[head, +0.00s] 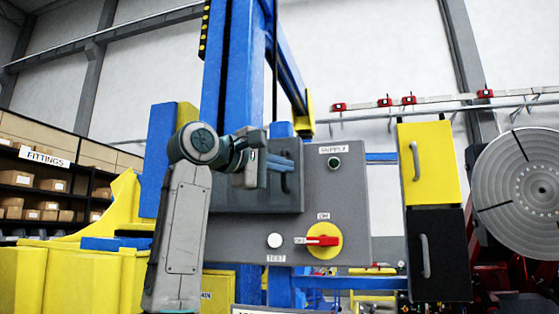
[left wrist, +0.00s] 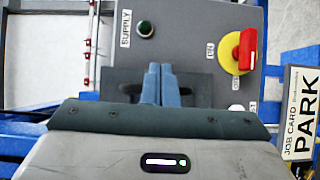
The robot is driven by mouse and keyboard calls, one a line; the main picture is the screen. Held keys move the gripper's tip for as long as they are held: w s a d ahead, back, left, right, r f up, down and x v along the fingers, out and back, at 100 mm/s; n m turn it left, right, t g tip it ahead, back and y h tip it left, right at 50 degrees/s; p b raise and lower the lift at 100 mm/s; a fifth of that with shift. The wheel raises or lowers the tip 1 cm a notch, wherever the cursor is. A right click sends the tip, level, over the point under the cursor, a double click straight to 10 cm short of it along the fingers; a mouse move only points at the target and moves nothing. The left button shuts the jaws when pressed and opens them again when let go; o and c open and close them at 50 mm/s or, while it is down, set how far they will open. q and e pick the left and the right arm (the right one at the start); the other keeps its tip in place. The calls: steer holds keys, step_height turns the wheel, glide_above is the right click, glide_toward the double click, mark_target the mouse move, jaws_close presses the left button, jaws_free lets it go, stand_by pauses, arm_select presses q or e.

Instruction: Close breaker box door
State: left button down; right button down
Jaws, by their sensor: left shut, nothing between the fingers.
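The grey breaker panel (head: 345,215) hangs on the blue post in the head view. A darker grey door (head: 250,198) with a dark handle (head: 286,181) covers its upper left part. How far the door stands open is hard to tell. My left gripper (head: 284,164) is in front of the door near the handle, shut and empty, and my wrist hides part of the door. In the left wrist view its blue fingers (left wrist: 158,82) are together in front of the dark door (left wrist: 203,90). Contact cannot be told. My right gripper is not in view.
The panel carries a green supply lamp (head: 334,162), a red switch handle (head: 322,240) on a yellow disc and a white test button (head: 274,241). A yellow cabinet door (head: 432,160) stands to the right. A job card sign (left wrist: 299,112) shows in the left wrist view.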

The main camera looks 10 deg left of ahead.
arm_select(q)
steer(key=shift+w+d, duration=0.35)
steer(key=shift+w, duration=0.45)
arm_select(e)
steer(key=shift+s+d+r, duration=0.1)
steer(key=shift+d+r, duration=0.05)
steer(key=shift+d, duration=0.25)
arm_select(q)
steer(key=shift+w, duration=0.1)
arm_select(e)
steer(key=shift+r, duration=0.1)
